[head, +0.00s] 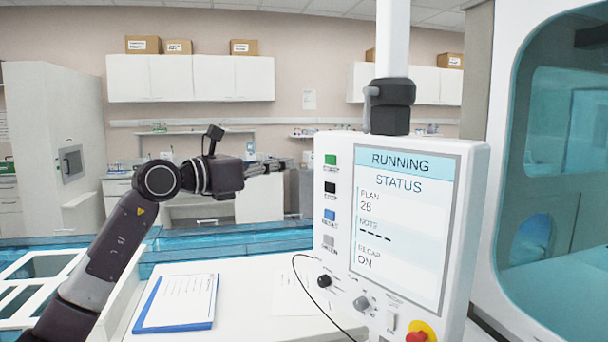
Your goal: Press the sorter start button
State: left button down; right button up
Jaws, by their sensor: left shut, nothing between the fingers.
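The sorter's control panel (470,210) stands at the right of centre, with a screen (405,215) that reads "RUNNING STATUS", "PLAN 2B" and "RECAP ON". The green start button (331,160) is the top one in a column at the panel's left edge; its label is too small to read surely. My left gripper (288,165) is shut and empty. It points right, at about the height of the green button, with a gap in the picture between its tips and the panel. The depth of that gap is hard to tell. My right gripper is out of view.
Below the green button are a black button (330,187), a blue button (329,214) and a grey button (328,241). Knobs and a red-and-yellow stop button (417,335) sit lower. A blue clipboard (178,302) lies on the white bench. A cable hangs before the panel.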

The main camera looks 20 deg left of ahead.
pick_arm(q)
jog(key=shift+b+v, duration=0.4)
jog(key=shift+v, duration=0.7)
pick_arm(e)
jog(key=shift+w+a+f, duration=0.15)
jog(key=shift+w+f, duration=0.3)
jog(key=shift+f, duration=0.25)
pick_arm(q)
jog(key=shift+s, duration=0.1)
